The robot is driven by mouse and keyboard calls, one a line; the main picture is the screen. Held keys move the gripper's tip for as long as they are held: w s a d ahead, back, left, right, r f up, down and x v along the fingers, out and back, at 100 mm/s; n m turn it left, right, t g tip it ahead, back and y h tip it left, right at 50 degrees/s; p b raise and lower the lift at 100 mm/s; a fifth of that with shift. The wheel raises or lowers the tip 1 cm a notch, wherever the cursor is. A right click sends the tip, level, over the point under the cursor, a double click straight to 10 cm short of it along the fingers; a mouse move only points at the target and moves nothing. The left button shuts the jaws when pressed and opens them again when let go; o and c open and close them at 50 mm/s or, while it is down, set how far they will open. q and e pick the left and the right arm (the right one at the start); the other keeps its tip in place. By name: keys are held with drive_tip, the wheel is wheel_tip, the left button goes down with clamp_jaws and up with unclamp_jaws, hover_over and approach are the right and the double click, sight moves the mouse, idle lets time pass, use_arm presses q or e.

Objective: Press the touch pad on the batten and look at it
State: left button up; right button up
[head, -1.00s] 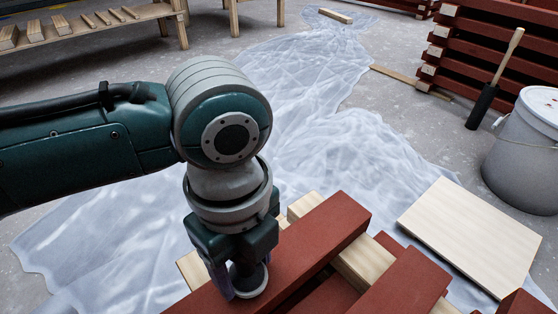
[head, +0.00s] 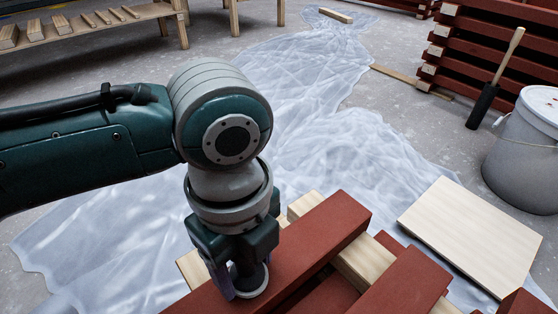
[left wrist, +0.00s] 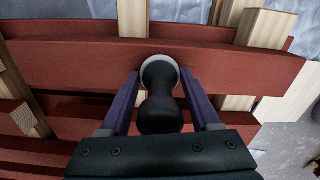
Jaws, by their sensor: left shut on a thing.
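My left gripper (head: 240,284) points down at a red painted batten (head: 318,236). It is shut on the touch pad (head: 255,282), a dark waisted handle with a pale round disc at its end. In the left wrist view the pad (left wrist: 160,108) stands between the two purple fingers, and its disc (left wrist: 160,61) is against or very close to the batten's red face (left wrist: 235,68). The disc covers the paint under it, so I cannot see any mark there. My right gripper is not in view.
Bare wood bearers (head: 362,262) and more red battens (head: 405,285) lie around this batten. A pale board (head: 470,232) lies on plastic sheeting (head: 370,160). A grey bucket (head: 525,155) and a dark-ended wooden-handled tool (head: 485,105) stand at right.

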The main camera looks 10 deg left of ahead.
sight(245, 261)
use_arm(q)
drive_tip(key=shift+f, duration=0.35)
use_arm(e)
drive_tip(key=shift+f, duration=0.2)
use_arm(q)
drive_tip(key=shift+a+f, duration=0.1)
drive_tip(key=shift+f, duration=0.05)
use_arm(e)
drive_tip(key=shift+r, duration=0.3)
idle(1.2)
use_arm(q)
wheel_tip(245, 261, up, 7)
drive_tip(key=p, duration=0.8)
drive_tip(key=shift+r+p, duration=0.2)
drive_tip(key=shift+p, duration=0.2)
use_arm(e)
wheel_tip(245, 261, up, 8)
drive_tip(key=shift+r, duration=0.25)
use_arm(q)
drive_tip(key=shift+f, duration=0.1)
